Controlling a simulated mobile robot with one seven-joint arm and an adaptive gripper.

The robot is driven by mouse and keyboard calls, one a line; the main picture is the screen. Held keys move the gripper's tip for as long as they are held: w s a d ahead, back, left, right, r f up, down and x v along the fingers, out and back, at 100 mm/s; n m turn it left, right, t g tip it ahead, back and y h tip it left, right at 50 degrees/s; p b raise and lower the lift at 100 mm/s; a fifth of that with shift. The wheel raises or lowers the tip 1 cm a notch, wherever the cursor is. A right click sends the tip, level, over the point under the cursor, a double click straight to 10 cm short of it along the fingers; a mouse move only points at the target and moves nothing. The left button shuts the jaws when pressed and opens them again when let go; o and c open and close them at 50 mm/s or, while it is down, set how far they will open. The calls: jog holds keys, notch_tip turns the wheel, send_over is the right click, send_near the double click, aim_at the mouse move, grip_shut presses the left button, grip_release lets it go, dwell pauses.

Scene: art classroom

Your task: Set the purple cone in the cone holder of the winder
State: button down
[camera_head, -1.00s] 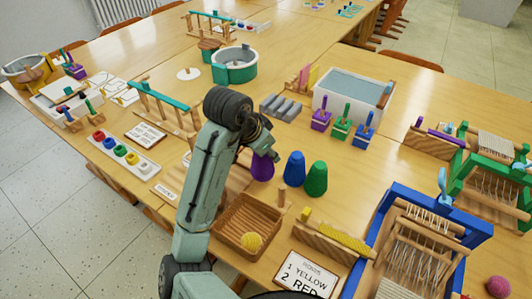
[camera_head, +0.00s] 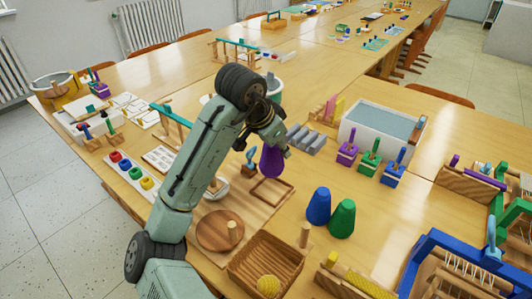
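The purple cone (camera_head: 272,163) hangs upright, narrow end up, below my gripper (camera_head: 268,143). The gripper looks shut on its upper part. The cone is over the back part of a wooden board, apparently the winder (camera_head: 262,218). A square wooden frame (camera_head: 285,183) lies just below the cone on this board. A round wooden disc (camera_head: 212,231) with a short peg sits nearer on the board. A blue-handled crank (camera_head: 251,157) stands partly behind my arm. I cannot tell for sure which part is the cone holder, nor the exact gap under the cone.
A blue cone (camera_head: 318,206) and a green cone (camera_head: 342,218) stand right of the board. A wooden tray (camera_head: 243,268) with a yellow ball lies in front, with a peg (camera_head: 304,235) beside it. A grey stepped block (camera_head: 306,139) and white basin (camera_head: 349,135) are behind.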

jog(key=shift+f+b, duration=2.15)
jog(key=shift+f, duration=0.3)
jog(key=shift+s+d+r+p, duration=0.1)
jog(key=shift+r+p, duration=0.05)
jog(key=shift+p, duration=0.15)
jog(key=shift+f, duration=0.85)
dwell(0.5)
jog(key=shift+f, duration=0.35)
dwell(0.6)
